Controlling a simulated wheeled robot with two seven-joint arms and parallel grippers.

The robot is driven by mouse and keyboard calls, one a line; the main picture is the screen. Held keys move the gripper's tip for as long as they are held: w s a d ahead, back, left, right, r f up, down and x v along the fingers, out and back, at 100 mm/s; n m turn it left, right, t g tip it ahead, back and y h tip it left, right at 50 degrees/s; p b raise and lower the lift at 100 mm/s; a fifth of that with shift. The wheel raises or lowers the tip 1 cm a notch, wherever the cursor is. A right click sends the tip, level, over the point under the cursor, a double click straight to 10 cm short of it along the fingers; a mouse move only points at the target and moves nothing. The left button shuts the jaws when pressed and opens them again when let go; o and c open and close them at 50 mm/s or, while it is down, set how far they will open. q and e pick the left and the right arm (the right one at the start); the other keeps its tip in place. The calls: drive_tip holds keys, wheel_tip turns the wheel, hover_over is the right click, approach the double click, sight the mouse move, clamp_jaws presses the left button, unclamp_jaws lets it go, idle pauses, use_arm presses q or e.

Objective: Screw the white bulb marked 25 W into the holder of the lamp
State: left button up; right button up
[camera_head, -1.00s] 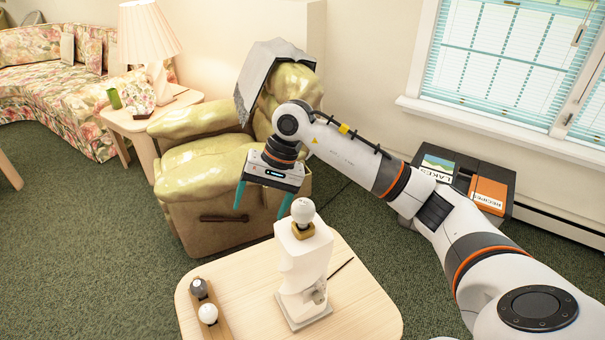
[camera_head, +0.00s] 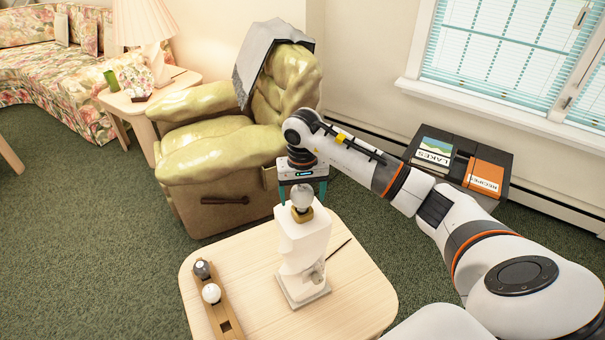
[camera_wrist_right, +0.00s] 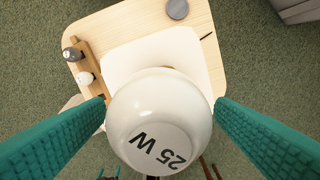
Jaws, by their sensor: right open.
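The white bulb marked 25 W (camera_wrist_right: 160,125) stands upright at the top of the lamp (camera_head: 302,250), and it also shows in the head view (camera_head: 302,195). Its base is in or on the brass-coloured holder (camera_head: 302,215); how deep it sits I cannot tell. My right gripper (camera_head: 303,199) is over the bulb, pointing down. In the wrist view its teal fingers (camera_wrist_right: 160,107) are open, one on each side of the bulb. Whether they touch it is unclear. My left gripper is out of view.
A wooden rack (camera_head: 227,325) on the table's left holds a dark bulb (camera_head: 203,269) and another white bulb (camera_head: 211,293), with an empty hole at the near end. A thin dark stick (camera_head: 339,248) lies right of the lamp. An armchair (camera_head: 215,150) stands behind the table (camera_head: 360,300).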

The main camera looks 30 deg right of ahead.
drive_tip(key=shift+f, duration=0.9)
drive_tip(key=shift+c, duration=0.2)
drive_tip(key=c, duration=0.9)
drive_tip(key=shift+c, duration=0.2)
